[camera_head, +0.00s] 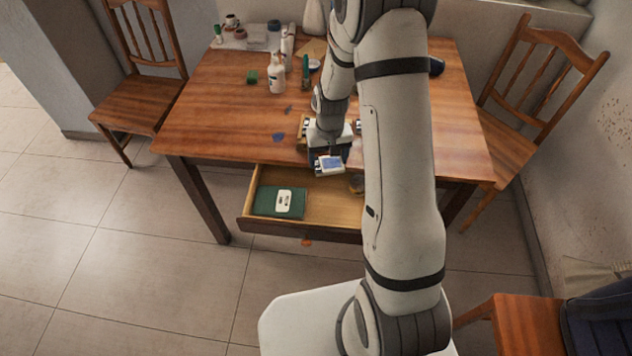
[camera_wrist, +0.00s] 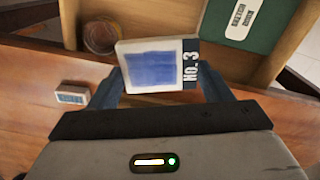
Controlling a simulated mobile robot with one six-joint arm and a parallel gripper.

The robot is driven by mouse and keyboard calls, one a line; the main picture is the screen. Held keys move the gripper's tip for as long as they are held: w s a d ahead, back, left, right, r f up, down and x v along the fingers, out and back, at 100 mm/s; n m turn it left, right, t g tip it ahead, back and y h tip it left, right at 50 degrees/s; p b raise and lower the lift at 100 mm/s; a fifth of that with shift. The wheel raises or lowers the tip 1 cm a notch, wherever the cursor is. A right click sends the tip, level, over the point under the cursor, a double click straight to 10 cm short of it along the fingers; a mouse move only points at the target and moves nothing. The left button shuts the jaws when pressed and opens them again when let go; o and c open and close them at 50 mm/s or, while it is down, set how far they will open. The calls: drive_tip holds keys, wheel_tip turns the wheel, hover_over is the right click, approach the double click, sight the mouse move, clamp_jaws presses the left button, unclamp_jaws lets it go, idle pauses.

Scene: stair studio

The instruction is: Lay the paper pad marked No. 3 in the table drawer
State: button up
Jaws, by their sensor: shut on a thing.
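The paper pad marked No. 3 (camera_wrist: 152,66) is white with a blue square and a dark edge strip reading "NO. 3". My gripper (camera_wrist: 160,88) is shut on it, one finger at each side. In the head view the pad (camera_head: 329,165) is held near the table's front edge, by the back of the open drawer. The table drawer (camera_head: 330,200) is pulled out. A green book or folder (camera_head: 268,201) with a white labelled item (camera_head: 291,203) on it lies in its left part. A round jar or tin (camera_head: 356,183) is in the drawer, partly hidden by my arm.
The drawer's middle floor looks bare. A small white-and-blue block (camera_wrist: 70,96) lies on the tabletop near my gripper. Chairs stand on both sides.

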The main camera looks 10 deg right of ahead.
drive_tip(key=shift+d, duration=0.1)
drive_tip(key=shift+s+f+b, duration=0.35)
drive_tip(key=shift+b, duration=0.85)
drive_tip(key=b, duration=0.9)
hover_over(331, 206)
drive_tip(key=f, duration=0.1)
drive_tip(key=n, duration=0.1)
wheel_tip(331, 206, down, 10)
drive_tip(key=shift+s+r+b, duration=0.1)
drive_tip(key=shift+b, duration=0.45)
drive_tip(key=o, duration=1)
